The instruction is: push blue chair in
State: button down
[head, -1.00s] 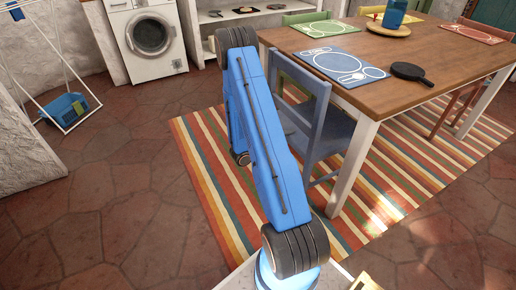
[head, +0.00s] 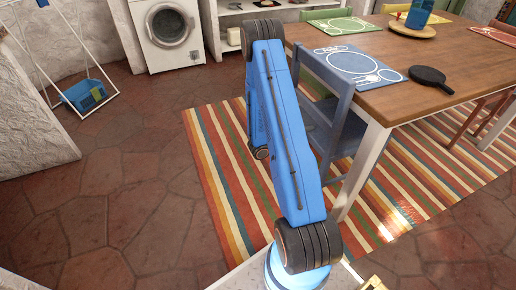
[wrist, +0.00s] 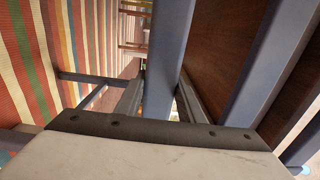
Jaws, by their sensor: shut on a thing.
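The blue chair (head: 344,130) stands at the near left side of the wooden table (head: 458,73), its back close to the table edge and its seat partly under the top. My gripper is hidden in the head view behind my blue arm, which reaches toward the chair. In the wrist view my gripper (wrist: 160,97) is shut on an upright blue-grey bar of the chair (wrist: 167,60), one finger on each side. Other bars of the chair and brown wood show to the right.
A white table leg (head: 359,172) stands right of the chair. A striped rug (head: 228,165) lies underneath. A black pan (head: 428,76) and placemats (head: 360,64) are on the table. Tiled floor at left is clear.

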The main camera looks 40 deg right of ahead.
jog(key=c, duration=1.1)
grip_release()
jog(key=shift+v, duration=5.95)
jog(key=shift+w, duration=0.1)
